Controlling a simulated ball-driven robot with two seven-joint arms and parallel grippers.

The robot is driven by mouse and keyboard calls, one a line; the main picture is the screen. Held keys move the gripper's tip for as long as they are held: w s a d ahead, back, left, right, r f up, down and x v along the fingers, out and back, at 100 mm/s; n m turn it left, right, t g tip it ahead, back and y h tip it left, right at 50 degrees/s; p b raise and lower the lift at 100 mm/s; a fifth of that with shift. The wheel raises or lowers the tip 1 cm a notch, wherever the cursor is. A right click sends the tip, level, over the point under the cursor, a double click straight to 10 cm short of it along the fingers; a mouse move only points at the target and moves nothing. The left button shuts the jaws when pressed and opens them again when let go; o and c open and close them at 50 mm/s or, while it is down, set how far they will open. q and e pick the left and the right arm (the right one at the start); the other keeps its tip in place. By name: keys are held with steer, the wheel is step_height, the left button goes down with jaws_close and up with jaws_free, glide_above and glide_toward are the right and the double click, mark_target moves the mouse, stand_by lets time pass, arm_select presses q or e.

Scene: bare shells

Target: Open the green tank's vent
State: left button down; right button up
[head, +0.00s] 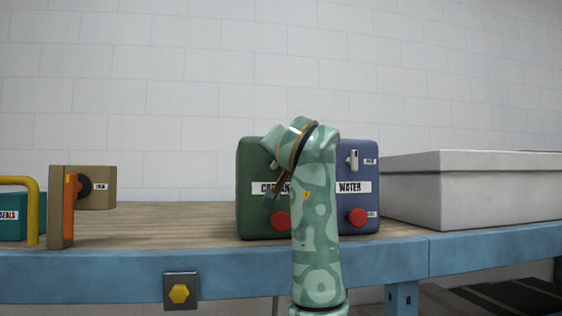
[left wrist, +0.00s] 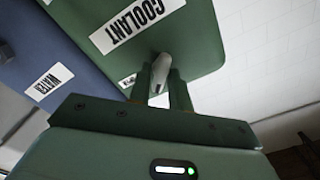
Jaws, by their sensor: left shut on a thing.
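The green tank (head: 252,165), labelled COOLANT, stands on the bench, partly hidden behind my left arm. It fills the top of the left wrist view (left wrist: 205,45), where its label appears upside down. Its vent lever (left wrist: 161,70) is a small pale grey handle on the tank's face. My left gripper (left wrist: 160,88) is shut on this lever, one finger on each side. A red knob (head: 281,220) sits low on the green tank's front. My right gripper is in neither view.
A blue WATER tank (head: 370,203) with its own grey lever (head: 353,160) and red knob (head: 357,217) stands just right. A large grey box (head: 480,195) is farther right. An orange-faced post (head: 62,205) and teal SEALS box (head: 18,228) stand left. The bench (head: 170,225) between is clear.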

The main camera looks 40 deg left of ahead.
arm_select(q)
steer(key=shift+w+f+m+b, duration=0.1)
steer(key=shift+m+b, duration=0.25)
steer(key=shift+m, duration=2)
steer(key=shift+f+m+b, duration=0.1)
steer(key=shift+m+b, duration=0.25)
steer(key=shift+m, duration=2)
steer(key=c, duration=1.4)
jaws_free()
steer(key=shift+d, duration=0.1)
steer(key=shift+c, duration=0.2)
steer(key=shift+d, duration=0.15)
steer(key=b+v, duration=0.6)
steer(key=v, duration=1)
steer(key=shift+d+b, duration=0.25)
steer(key=shift+b, duration=0.05)
